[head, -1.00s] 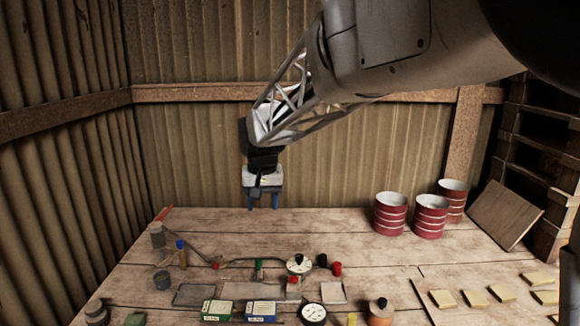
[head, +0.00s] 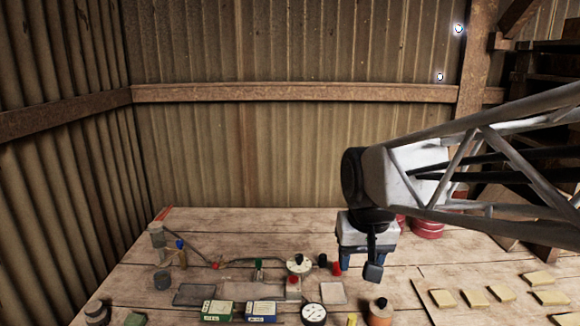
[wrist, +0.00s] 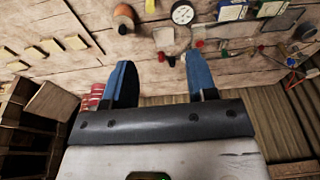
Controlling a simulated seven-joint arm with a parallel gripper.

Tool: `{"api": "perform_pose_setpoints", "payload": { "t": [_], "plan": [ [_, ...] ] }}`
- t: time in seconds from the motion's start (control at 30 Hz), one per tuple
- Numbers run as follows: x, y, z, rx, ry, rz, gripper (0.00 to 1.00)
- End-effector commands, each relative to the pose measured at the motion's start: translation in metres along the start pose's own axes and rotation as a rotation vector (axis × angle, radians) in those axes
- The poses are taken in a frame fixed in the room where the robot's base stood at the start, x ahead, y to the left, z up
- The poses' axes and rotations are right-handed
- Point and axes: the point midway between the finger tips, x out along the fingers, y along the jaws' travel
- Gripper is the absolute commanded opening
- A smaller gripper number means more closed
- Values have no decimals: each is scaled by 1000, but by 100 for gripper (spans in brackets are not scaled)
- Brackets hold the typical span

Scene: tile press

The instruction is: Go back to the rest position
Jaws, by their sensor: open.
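My gripper (head: 359,268) hangs over the right-middle part of the wooden table in the head view, with its blue fingers pointing down. In the wrist view the two blue fingers (wrist: 160,78) stand apart with nothing between them, so it is open and empty. A red-capped item (head: 337,269) shows just left of the fingers in the head view. I cannot tell how high the fingers are above the table. My arm comes in from the right and hides most of the red cans (head: 428,229).
The table (head: 230,225) carries gauges (head: 314,314), a green box (head: 217,310), a blue box (head: 261,311), flat plates (head: 194,294) and an orange spool (head: 380,312). Several tan tiles (head: 540,278) lie at the right. Corrugated walls stand behind and left. The table's back-left middle is clear.

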Motion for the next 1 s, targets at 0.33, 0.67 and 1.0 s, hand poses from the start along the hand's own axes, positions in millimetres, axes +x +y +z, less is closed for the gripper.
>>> {"api": "perform_pose_setpoints", "payload": {
  "t": [0.33, 0.67, 1.0],
  "plan": [
    [11, 38, 92, 36, 33, 16, 52],
    [25, 52, 143, 54, 51, 26, 52],
    [26, 53, 147, 55, 51, 27, 52]
  ]
}}
